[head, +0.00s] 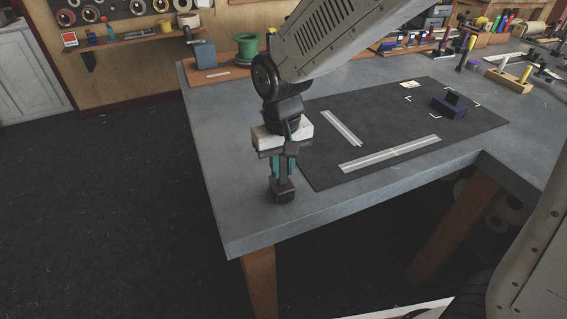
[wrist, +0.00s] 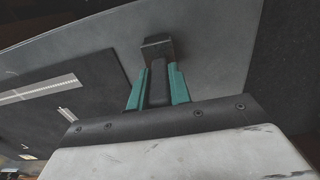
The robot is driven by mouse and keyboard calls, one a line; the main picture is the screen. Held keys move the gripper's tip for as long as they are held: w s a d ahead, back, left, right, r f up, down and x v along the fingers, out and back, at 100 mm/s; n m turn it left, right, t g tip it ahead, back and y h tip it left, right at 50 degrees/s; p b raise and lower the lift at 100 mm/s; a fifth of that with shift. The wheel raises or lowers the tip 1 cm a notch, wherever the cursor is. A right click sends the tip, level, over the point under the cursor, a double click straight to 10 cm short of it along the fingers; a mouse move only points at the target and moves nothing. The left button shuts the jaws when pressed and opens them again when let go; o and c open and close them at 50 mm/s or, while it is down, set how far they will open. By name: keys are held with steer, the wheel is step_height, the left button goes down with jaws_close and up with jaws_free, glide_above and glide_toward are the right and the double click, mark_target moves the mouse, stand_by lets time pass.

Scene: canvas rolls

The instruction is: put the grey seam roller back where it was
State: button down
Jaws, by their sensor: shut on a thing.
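My gripper (head: 283,170) is shut on a dark-handled tool with a grey block-like end, which looks like the grey seam roller (head: 282,191). The roller hangs end-down over the bare grey front-left part of the workbench (head: 232,215); I cannot tell whether it touches the top. In the wrist view, the teal fingers (wrist: 158,88) flank its dark handle, and its grey end (wrist: 158,47) sticks out beyond them. White corner marks (head: 436,115) on the dark mat (head: 330,175) surround a dark blue block-like object (head: 448,108).
Two pale strips (head: 390,153) lie on the mat. A green spool (head: 247,47) and a grey-blue block (head: 204,54) stand on a wooden board at the back left. Several tools and a wooden holder (head: 510,80) are at the back right. The bench's front-left corner is clear.

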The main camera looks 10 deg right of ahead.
steer(key=shift+s+f, duration=0.15)
steer(key=shift+f, duration=0.35)
steer(key=c, duration=1.3)
jaws_free()
steer(key=shift+f, duration=0.1)
step_height(320, 180, up, 14)
steer(key=shift+f, duration=0.2)
steer(key=s+d+m, duration=0.1)
steer(key=s+d, duration=0.5)
steer(key=d, duration=0.1)
steer(key=s+d+m, duration=0.1)
steer(key=s+d, duration=0.5)
steer(key=d, duration=0.1)
steer(key=s+d+m+t, duration=0.1)
steer(key=s+d, duration=0.6)
steer(key=shift+f, duration=0.1)
